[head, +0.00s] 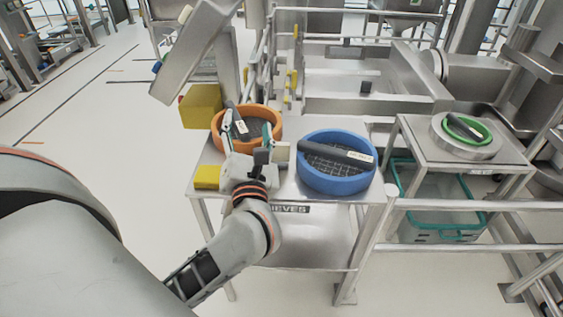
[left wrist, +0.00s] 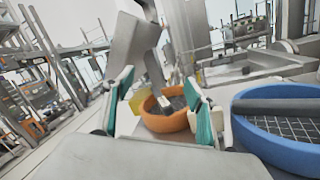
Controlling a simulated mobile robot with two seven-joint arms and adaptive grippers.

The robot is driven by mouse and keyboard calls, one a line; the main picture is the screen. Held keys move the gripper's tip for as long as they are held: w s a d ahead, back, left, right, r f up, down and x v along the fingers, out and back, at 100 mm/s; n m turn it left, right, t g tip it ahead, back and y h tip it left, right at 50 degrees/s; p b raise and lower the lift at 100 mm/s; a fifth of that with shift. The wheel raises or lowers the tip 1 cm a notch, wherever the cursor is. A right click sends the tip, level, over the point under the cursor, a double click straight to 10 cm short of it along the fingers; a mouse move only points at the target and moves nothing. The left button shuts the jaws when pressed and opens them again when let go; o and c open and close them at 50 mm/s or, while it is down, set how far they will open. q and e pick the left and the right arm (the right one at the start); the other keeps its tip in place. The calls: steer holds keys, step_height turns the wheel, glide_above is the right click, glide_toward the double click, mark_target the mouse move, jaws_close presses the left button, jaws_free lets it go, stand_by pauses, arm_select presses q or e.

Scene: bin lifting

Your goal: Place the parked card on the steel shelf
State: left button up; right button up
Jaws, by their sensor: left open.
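No separate card can be made out for certain. A white label (head: 241,127) shows on the dark bar in the orange sieve (head: 277,114), and another white label (head: 360,156) is on the dark bar across the blue sieve (head: 335,185). Both sieves stand on a steel table (head: 205,158) with a "SIEVES" plate; I cannot tell if this is the steel shelf. My left gripper (head: 248,126) is open at the orange sieve's near side. In the left wrist view, the orange sieve (left wrist: 165,122) appears between its teal-padded fingers (left wrist: 162,110), with nothing gripped. My right gripper is out of view.
A yellow block (head: 207,177) lies at the table's left edge, with a larger yellow box (head: 200,107) behind. At right, a smaller steel table (head: 420,133) bears a green sieve (head: 483,125) on a steel ring. A teal-rimmed bin (head: 440,235) is below. Rails run nearby.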

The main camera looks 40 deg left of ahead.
mark_target(276, 155)
arm_select(q)
steer(key=d+f+n+g+h, duration=0.1)
steer(key=f+h, duration=0.1)
steer(key=f, duration=0.1)
steer(key=w+d+f+n+g+h+b, duration=0.1)
steer(key=d+f+h, duration=0.1)
steer(key=f, duration=0.2)
steer(key=w+d+f+n+g+h+b, duration=0.1)
steer(key=f, duration=0.2)
steer(key=shift+d+f+n+h, duration=0.3)
steer(key=shift+f+n+h, duration=0.1)
steer(key=shift+w+a+f, duration=0.1)
steer(key=shift+w+f, duration=0.15)
steer(key=shift+w, duration=0.1)
steer(key=b+x, duration=0.2)
steer(key=x, duration=0.4)
steer(key=shift+f, duration=0.2)
steer(key=shift+w, duration=0.25)
steer(key=shift+a+r, duration=0.1)
steer(key=c, duration=0.8)
steer(key=shift+c, duration=0.5)
steer(key=shift+r, duration=0.1)
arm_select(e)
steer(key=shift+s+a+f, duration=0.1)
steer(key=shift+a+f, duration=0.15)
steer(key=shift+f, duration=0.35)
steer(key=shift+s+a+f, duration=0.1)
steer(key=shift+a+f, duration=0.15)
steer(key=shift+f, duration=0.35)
